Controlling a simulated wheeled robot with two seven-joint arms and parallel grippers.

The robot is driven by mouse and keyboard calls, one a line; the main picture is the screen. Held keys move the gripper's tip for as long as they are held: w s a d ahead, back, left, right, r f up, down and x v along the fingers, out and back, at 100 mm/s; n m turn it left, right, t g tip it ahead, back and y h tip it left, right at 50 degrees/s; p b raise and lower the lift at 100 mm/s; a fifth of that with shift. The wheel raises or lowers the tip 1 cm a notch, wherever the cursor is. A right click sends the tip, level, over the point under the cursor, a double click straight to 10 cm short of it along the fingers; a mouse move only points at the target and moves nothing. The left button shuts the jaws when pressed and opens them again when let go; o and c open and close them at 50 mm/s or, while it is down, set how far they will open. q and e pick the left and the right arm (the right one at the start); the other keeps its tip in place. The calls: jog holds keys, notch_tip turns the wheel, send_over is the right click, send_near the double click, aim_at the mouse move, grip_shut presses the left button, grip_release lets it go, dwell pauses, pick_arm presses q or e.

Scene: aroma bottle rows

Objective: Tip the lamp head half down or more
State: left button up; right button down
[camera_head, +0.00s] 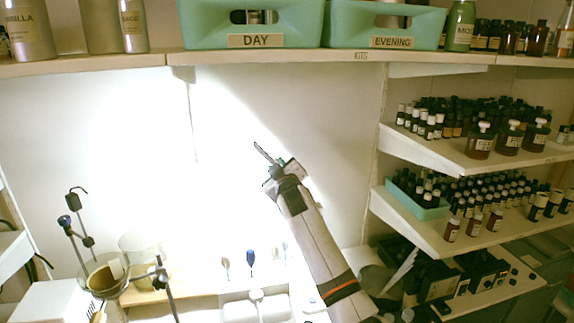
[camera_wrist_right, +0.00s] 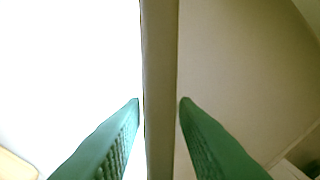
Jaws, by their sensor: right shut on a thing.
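My right gripper (camera_head: 264,153) is at mid-picture in the head view, in front of the back wall at the edge of a bright patch of light. In the right wrist view, its green fingers (camera_wrist_right: 160,102) are shut on a narrow beige bar (camera_wrist_right: 160,45) that runs upright between them. My left gripper is not in view.
A shelf with mint crates (camera_head: 250,25) runs above the gripper. Bottle shelves (camera_head: 432,150) stand at the right. A glass bowl on a stand (camera_head: 104,280) is at lower left. A white tray (camera_head: 240,308) lies below, and the wall around the gripper is clear.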

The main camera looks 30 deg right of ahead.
jog(key=shift+a+f+n, duration=0.3)
jog(key=shift+a, duration=0.1)
jog(key=c, duration=1.5)
grip_release()
jog(key=shift+w, duration=0.1)
jog(key=b+v, duration=0.3)
jog(key=v, duration=0.9)
jog(key=shift+d, duration=0.1)
jog(key=shift+f, duration=0.15)
